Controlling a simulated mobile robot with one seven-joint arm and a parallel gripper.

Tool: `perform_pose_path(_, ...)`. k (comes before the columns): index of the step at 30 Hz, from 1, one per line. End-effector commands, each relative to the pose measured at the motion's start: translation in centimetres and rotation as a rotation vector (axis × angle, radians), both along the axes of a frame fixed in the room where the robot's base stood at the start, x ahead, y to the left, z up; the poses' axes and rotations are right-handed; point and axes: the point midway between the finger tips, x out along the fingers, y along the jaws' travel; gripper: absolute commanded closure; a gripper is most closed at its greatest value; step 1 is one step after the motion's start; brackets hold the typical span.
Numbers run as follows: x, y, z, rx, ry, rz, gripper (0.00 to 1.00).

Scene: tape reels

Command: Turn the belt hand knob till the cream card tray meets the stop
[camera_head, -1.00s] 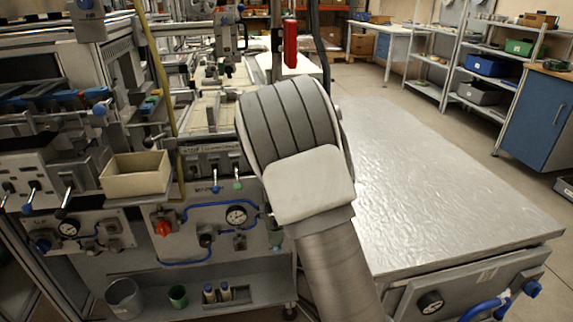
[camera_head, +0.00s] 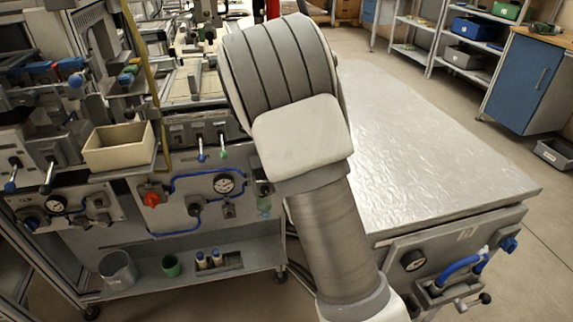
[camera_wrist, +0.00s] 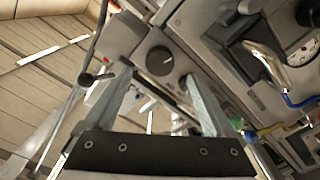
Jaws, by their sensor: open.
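In the wrist view my gripper (camera_wrist: 156,76) is open, its two fingers apart with nothing held between them. A dark round knob (camera_wrist: 160,60) with a pale mark on its face lies beyond the fingertips, roughly between them. I cannot tell whether it is the belt hand knob. In the head view a cream open-topped box (camera_head: 118,158) sits on a ledge of the machine at the left; I cannot tell whether it is the card tray. No stop is identifiable. My arm hides the gripper in the head view.
A black ball-ended lever (camera_wrist: 88,79) is close to the left finger. A curved metal handle (camera_wrist: 268,62) is at the right. Shelves (camera_head: 470,65) stand behind.

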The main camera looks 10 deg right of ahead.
Motion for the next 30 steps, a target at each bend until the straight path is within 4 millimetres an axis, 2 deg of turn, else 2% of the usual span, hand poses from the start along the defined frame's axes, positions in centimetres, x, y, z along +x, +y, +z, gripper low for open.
perform_pose_path(1, -1.2, 0.0, 0.0, 0.001, 0.003, -0.001, 0.11)
perform_pose_path(8, -6.0, 0.0, 0.1, 0.001, 0.003, 0.0, 0.11)
perform_pose_path(17, -6.5, 0.1, 0.4, -0.001, 0.004, 0.001, 0.11)
perform_pose_path(30, -8.7, 0.0, 0.5, -0.001, 0.005, 0.0, 0.11)
